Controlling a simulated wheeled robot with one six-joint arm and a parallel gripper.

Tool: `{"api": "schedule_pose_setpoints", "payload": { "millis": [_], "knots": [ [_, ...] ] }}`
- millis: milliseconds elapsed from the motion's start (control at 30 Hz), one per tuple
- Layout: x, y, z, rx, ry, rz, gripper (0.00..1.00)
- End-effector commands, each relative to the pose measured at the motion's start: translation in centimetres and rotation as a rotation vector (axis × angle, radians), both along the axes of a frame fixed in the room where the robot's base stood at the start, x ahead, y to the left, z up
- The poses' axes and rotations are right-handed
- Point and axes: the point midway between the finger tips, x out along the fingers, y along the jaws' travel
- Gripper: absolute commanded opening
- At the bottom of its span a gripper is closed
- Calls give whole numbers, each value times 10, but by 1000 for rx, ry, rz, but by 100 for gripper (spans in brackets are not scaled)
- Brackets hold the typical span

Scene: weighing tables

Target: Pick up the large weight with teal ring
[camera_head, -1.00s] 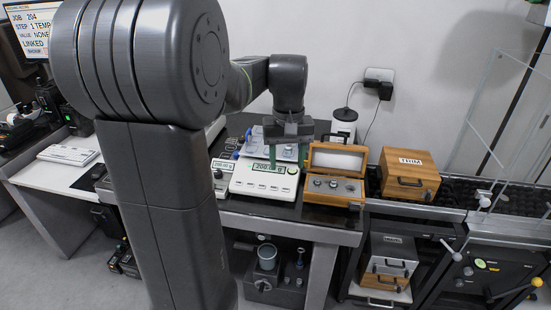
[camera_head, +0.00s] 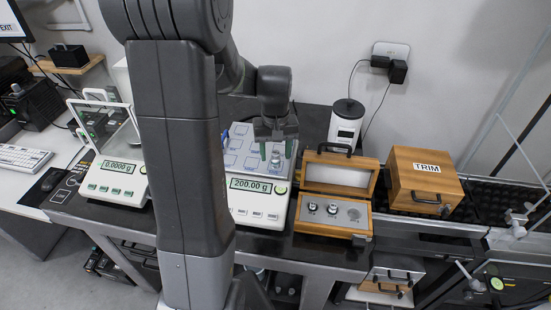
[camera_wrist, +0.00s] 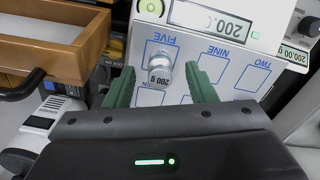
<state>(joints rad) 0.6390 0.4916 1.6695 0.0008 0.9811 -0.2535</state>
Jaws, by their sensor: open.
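A silver metal weight (camera_wrist: 158,76) marked "200 g" stands upright on a white plate with blue-outlined, labelled squares (camera_wrist: 235,77), on or by the square marked FIVE. I cannot make out a teal ring on it. In the head view the plate (camera_head: 240,160) is part of a balance (camera_head: 258,206) whose display reads 200.00 g. My gripper (camera_wrist: 159,70) is open, its two green fingers on either side of the weight, with gaps visible. In the head view my gripper (camera_head: 276,151) is over the plate's right part, and the weight is hard to make out.
An open wooden box (camera_head: 350,231) with two small weights (camera_head: 322,208) stands right of the balance. A wooden TRIM box (camera_head: 425,182) is farther right. A white cylindrical device (camera_head: 345,124) stands behind. Another balance (camera_head: 112,178), reading 0.0000 g, is at left.

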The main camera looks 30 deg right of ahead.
Motion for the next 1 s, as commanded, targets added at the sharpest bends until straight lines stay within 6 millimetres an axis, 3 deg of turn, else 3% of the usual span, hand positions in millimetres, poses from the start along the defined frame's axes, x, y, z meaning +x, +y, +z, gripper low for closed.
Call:
{"api": "schedule_pose_setpoints", "payload": {
  "millis": [267, 533, 833, 1000],
  "knots": [
    [0, 0, -4, 0, -1, 0, 51],
    [0, 0, -4, 0, -1, 0, 0],
    [0, 0, 2, -2, -2, 0, 0],
    [1, -1, 30, -4, -6, 1, 0]
  ]
}}
